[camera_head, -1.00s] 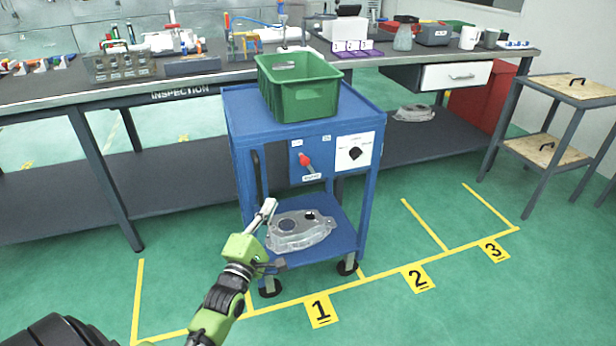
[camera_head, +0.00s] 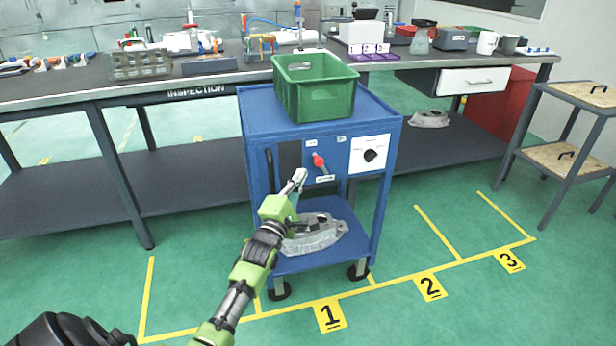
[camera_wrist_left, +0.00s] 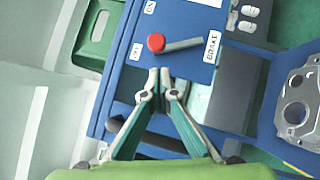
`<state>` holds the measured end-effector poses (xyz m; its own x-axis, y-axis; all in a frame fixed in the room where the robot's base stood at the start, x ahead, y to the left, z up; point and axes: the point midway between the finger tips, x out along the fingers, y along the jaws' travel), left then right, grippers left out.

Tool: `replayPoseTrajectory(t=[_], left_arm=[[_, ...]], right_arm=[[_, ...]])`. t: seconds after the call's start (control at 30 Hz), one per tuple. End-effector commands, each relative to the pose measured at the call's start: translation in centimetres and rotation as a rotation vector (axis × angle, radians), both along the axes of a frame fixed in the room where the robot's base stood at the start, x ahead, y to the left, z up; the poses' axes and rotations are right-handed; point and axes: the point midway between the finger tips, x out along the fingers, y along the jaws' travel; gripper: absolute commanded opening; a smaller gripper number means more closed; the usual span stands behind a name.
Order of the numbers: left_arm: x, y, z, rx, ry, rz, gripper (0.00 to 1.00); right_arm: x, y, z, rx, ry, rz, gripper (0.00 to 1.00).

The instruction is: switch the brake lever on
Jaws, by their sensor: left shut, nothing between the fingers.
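The brake lever (camera_head: 318,161) has a red knob and a grey shaft, on the front panel of the blue trolley (camera_head: 255,120). In the left wrist view the red knob (camera_wrist_left: 156,42) sits nearer the OFF label (camera_wrist_left: 136,52) than the ON label (camera_wrist_left: 150,7). The shaft runs towards the BRAKE label (camera_wrist_left: 212,47). My left gripper (camera_head: 302,173) is shut and empty, just below and left of the lever in the head view. In the left wrist view its fingertips (camera_wrist_left: 160,75) point at the knob, with a small gap showing between. My right gripper is not in view.
A green crate (camera_head: 314,103) stands on the trolley top. A metal casting (camera_head: 318,240) lies on the lower shelf, behind my left arm. The inspection bench (camera_head: 130,95) is behind the trolley.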

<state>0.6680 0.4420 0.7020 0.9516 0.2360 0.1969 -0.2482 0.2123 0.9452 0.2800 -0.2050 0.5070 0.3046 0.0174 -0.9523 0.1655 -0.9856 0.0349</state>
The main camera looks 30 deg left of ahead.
Motion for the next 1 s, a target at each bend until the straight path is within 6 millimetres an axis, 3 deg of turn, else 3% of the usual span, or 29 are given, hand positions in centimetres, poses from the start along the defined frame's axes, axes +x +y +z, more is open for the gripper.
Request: replayPoseTrajectory(t=[0.2, 0.7, 1.0], left_arm=[[1.8, -1.2, 0.7, -0.002, 0.0, 0.0, 0.0], [2.1, -1.4, 0.9, 0.001, 0.003, 0.0, 0.0], [3.3, -1.4, 1.3, 0.029, 0.036, 0.0, 0.0]], right_arm=[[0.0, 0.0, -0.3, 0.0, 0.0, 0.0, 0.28], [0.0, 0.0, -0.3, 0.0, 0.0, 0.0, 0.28], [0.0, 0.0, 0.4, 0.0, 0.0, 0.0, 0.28]])
